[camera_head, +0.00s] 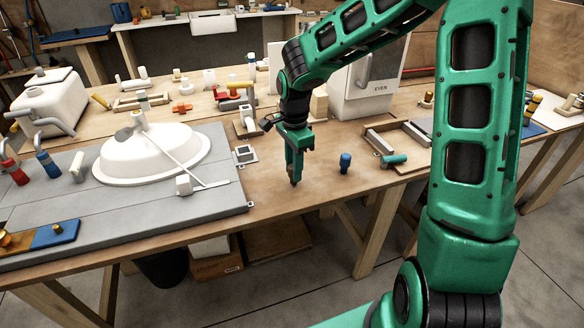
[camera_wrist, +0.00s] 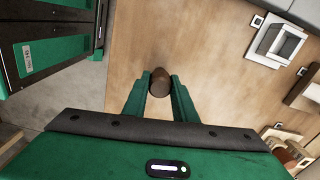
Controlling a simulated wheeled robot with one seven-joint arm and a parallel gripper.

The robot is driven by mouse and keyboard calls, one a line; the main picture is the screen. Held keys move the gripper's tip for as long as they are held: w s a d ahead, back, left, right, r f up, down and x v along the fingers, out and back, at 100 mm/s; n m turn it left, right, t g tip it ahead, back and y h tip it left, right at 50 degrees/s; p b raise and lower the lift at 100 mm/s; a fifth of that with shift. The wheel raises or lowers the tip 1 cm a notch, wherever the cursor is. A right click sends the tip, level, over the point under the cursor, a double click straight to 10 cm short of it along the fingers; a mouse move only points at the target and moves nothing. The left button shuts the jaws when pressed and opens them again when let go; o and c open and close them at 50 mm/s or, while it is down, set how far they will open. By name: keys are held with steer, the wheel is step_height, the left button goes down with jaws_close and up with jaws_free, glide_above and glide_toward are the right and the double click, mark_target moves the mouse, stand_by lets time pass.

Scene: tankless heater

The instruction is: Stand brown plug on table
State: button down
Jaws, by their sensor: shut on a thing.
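The brown plug (camera_wrist: 160,82) is between the fingertips of my gripper (camera_wrist: 159,90) in the wrist view, where its round brown end shows. In the head view my gripper (camera_head: 294,180) points down near the table's front edge, shut on the brown plug, of which a small brown part (camera_head: 292,183) shows at the fingertips. The wooden table (camera_head: 270,197) is below it. I cannot tell whether the plug touches the tabletop or hangs just above it.
A blue plug (camera_head: 345,162) stands to the right of my gripper. A grey board with a white basin (camera_head: 150,160) lies to the left. A wooden frame (camera_head: 397,140) and a green cylinder (camera_head: 394,160) are further right. Bare table surrounds my gripper.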

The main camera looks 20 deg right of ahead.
steer(key=shift+f, duration=0.25)
steer(key=c, duration=1.4)
jaws_free()
steer(key=shift+o, duration=0.2)
step_height(320, 180, up, 11)
steer(key=shift+w+f, duration=0.1)
steer(key=shift+f, duration=0.05)
